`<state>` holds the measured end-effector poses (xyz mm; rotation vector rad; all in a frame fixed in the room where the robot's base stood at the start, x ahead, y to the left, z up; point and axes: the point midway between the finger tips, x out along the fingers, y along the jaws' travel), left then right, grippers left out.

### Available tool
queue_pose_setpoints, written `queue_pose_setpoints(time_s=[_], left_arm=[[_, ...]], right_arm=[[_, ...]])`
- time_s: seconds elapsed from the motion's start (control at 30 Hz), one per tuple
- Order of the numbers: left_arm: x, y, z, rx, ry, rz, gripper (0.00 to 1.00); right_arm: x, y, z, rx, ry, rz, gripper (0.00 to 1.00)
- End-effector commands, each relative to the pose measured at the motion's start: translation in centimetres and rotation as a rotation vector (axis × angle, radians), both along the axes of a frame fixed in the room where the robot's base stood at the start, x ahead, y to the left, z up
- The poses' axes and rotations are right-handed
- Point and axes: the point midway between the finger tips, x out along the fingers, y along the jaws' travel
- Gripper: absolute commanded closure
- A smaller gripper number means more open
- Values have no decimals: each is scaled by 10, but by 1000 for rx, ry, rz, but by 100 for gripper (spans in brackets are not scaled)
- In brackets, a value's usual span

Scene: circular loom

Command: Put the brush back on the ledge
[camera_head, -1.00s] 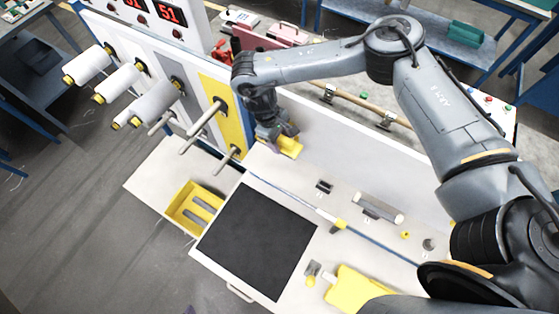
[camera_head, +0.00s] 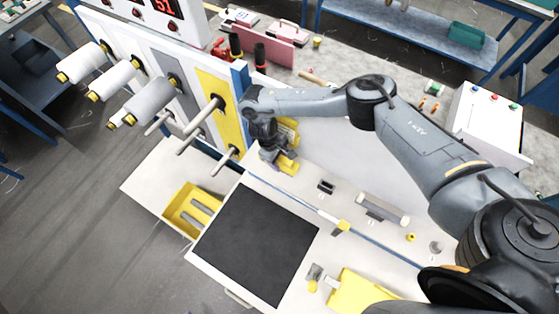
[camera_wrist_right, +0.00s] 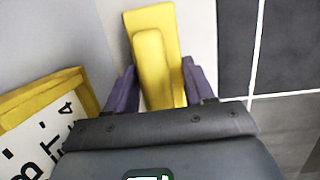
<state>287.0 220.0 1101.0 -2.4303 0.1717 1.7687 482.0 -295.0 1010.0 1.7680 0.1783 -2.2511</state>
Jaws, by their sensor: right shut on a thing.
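My right gripper (camera_head: 273,157) is in the middle of the head view, above the white worktop at the foot of the white upright panel. It is shut on the yellow brush (camera_head: 288,166). In the right wrist view the brush (camera_wrist_right: 158,65) sits between the purple fingers of the gripper (camera_wrist_right: 160,88); its yellow body points away from the palm. The bristles cannot be made out. Whether the brush touches the surface below cannot be told. I cannot clearly pick out the ledge. My left gripper is not in view.
A yellow-framed board with characters (camera_wrist_right: 45,110) lies close on the left in the wrist view. A black mat (camera_head: 255,243), a yellow bin (camera_head: 190,212) and a grey roller (camera_head: 382,210) are nearby. White spools (camera_head: 115,75) stick out at the left.

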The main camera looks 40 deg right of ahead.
Motion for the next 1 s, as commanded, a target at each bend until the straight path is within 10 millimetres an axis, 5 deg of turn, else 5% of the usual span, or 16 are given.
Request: queue_pose_setpoints(time_s=[0.47,0.5,0.53,1.0], left_arm=[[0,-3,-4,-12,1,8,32],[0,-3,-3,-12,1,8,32],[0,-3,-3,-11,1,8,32],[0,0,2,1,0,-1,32]], right_arm=[[0,0,-10,0,0,0,80],[0,0,-9,0,-1,0,41],[0,0,-9,1,-1,1,36],[3,1,4,0,-3,2,36]])
